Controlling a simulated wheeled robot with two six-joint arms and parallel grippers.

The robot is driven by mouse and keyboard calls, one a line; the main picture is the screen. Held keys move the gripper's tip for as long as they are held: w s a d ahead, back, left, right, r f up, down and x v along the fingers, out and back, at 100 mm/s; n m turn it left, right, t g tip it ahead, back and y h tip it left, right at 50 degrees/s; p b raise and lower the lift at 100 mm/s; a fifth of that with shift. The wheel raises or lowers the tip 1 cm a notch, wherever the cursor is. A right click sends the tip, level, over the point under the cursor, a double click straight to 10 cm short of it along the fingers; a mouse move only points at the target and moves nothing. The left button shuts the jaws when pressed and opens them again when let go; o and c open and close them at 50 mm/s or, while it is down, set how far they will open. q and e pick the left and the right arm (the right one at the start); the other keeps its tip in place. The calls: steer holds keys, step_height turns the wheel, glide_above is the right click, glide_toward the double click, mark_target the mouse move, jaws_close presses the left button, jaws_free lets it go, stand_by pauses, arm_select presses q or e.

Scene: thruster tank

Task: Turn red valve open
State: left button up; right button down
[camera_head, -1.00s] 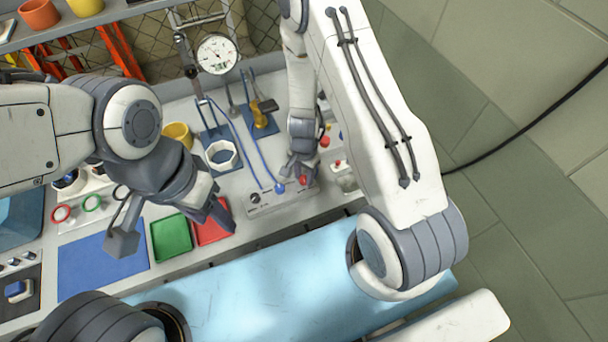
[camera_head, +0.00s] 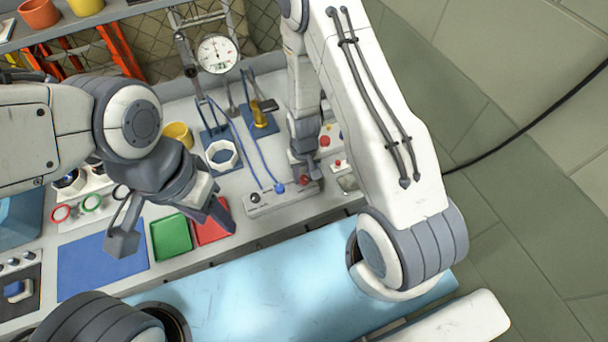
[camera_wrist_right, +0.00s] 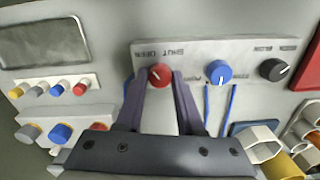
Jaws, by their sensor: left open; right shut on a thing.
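The red valve (camera_wrist_right: 160,76) is a round knob with a white mark, on a grey panel, with upside-down OPEN and SHUT labels above it in the right wrist view. My right gripper (camera_wrist_right: 161,82) is shut on it, one finger on each side. In the head view the red valve (camera_head: 304,181) shows at the panel's right end, partly hidden by my right gripper (camera_head: 303,172). My left gripper (camera_head: 222,214) is open and empty above the red tray, left of the panel.
A blue knob (camera_wrist_right: 218,70) and a black knob (camera_wrist_right: 274,68) share the panel. A dial gauge (camera_head: 216,54) stands behind. A white hex nut (camera_head: 221,155), a yellow cup (camera_head: 178,134) and a green tray (camera_head: 171,237) lie left. Small coloured buttons (camera_wrist_right: 58,90) sit beside the panel.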

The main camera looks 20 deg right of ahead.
mark_target(304, 179)
steer(key=shift+n, duration=0.8)
steer(key=c, duration=0.5)
jaws_free()
steer(key=shift+r, duration=0.25)
step_height(304, 179, up, 10)
steer(key=shift+b, duration=1.15)
